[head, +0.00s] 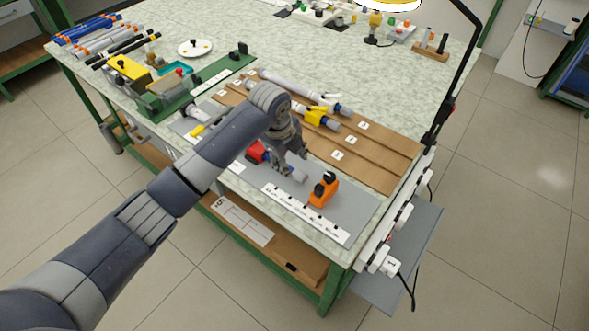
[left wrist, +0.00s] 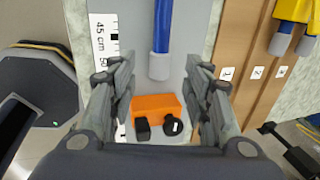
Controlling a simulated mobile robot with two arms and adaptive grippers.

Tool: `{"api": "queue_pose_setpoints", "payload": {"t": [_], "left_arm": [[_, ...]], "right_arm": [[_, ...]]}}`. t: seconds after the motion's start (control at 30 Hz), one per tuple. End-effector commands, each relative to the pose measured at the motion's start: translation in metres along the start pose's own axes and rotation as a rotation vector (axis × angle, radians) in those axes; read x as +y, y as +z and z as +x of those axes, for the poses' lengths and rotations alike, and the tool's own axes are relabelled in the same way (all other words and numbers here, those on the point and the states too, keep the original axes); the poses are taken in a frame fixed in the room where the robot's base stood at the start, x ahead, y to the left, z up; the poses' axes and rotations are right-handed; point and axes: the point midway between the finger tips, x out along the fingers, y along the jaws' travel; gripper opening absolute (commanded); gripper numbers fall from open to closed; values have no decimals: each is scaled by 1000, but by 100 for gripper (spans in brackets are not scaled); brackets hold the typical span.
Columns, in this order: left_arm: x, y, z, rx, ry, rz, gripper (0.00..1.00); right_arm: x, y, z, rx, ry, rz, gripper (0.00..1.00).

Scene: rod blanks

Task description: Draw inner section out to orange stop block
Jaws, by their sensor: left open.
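The inner section (left wrist: 161,30) is a blue tube with a grey end, coming down from the top of the left wrist view. In the head view its grey end (head: 299,175) shows just past my gripper. The orange stop block (head: 323,190), with black knobs, stands on the grey mat; it also shows in the left wrist view (left wrist: 157,106), a short gap beyond the tube's end. A red collar (head: 257,152) shows beside my wrist. My left gripper (head: 284,170) is open over the tube's end, fingers apart on either side. The arm hides much of the tube.
A white scale strip (head: 305,213) lies along the mat's front. Brown boards (head: 377,165) with numbered labels lie behind, holding another tube with a yellow collar (head: 318,117). A lamp post (head: 455,90) rises at the table's right edge. A green rack (head: 180,100) stands left.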

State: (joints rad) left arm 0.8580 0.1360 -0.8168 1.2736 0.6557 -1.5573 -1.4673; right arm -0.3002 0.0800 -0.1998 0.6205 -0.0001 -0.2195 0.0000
Motion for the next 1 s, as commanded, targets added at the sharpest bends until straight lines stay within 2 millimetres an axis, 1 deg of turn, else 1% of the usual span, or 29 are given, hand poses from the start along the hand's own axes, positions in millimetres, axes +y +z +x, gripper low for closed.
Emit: {"api": "queue_pose_setpoints", "payload": {"t": [0.03, 0.1, 0.2, 0.3, 0.5, 0.8, 0.83, 0.87, 0.9, 0.97, 1.0], "left_arm": [[1, -1, 11, 2, 5, -1, 45], [1, -1, 24, 2, 3, -1, 45], [1, -1, 40, 0, 3, -1, 45], [0, -1, 52, 1, 2, -1, 45], [0, 0, 65, 0, 0, 0, 45], [0, 0, 67, -1, -1, 0, 45], [0, 0, 67, -1, -1, 0, 43], [0, 0, 67, -1, -1, 0, 36], [0, 0, 67, -1, -1, 0, 27], [0, 0, 67, -1, -1, 0, 13], [0, 0, 67, 0, -1, 0, 4]], "right_arm": [[0, 0, -2, 0, 1, 0, 34], [1, 0, -2, 0, 1, 0, 34], [1, 0, -2, 0, 1, 0, 34], [1, 0, -2, 0, 1, 0, 34], [1, 0, -2, 0, 1, 0, 34], [1, 0, -2, 0, 1, -1, 34], [1, 0, -2, 0, 1, -1, 34], [1, 0, -2, 0, 1, -1, 34], [1, 0, -2, 0, 1, -1, 34], [1, 0, -2, -1, 1, -1, 34], [1, 0, -2, -1, 1, -1, 34]]}}
